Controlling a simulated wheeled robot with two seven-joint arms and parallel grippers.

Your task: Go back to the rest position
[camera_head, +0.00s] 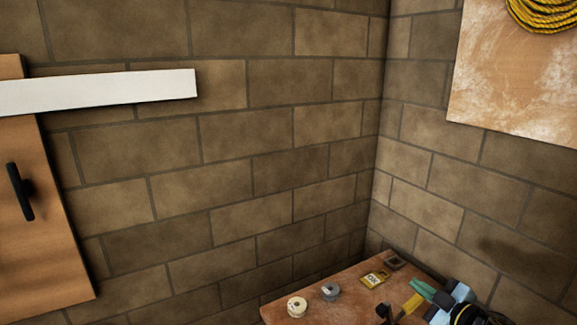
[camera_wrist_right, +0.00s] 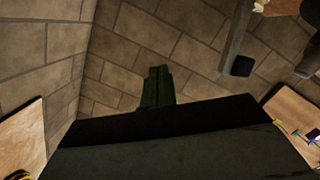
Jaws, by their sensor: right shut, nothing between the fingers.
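My right gripper (camera_wrist_right: 157,86) shows in the right wrist view as two dark green fingers close together, beyond the broad dark body of the hand. It is shut and holds nothing. Brick wall lies behind the fingers, and I see nothing touching them. In the head view I cannot clearly pick out this gripper among the items at the lower right. My left gripper is not in view.
A wooden bench (camera_head: 345,292) in the corner bears a white roll (camera_head: 297,306), a grey roll (camera_head: 330,291), a yellow item (camera_head: 376,278) and blue-and-black gear (camera_head: 462,298). A wooden door (camera_head: 50,240) with a white bar (camera_head: 120,90) is left. Yellow rope (camera_head: 543,14) hangs on a board (camera_head: 510,85).

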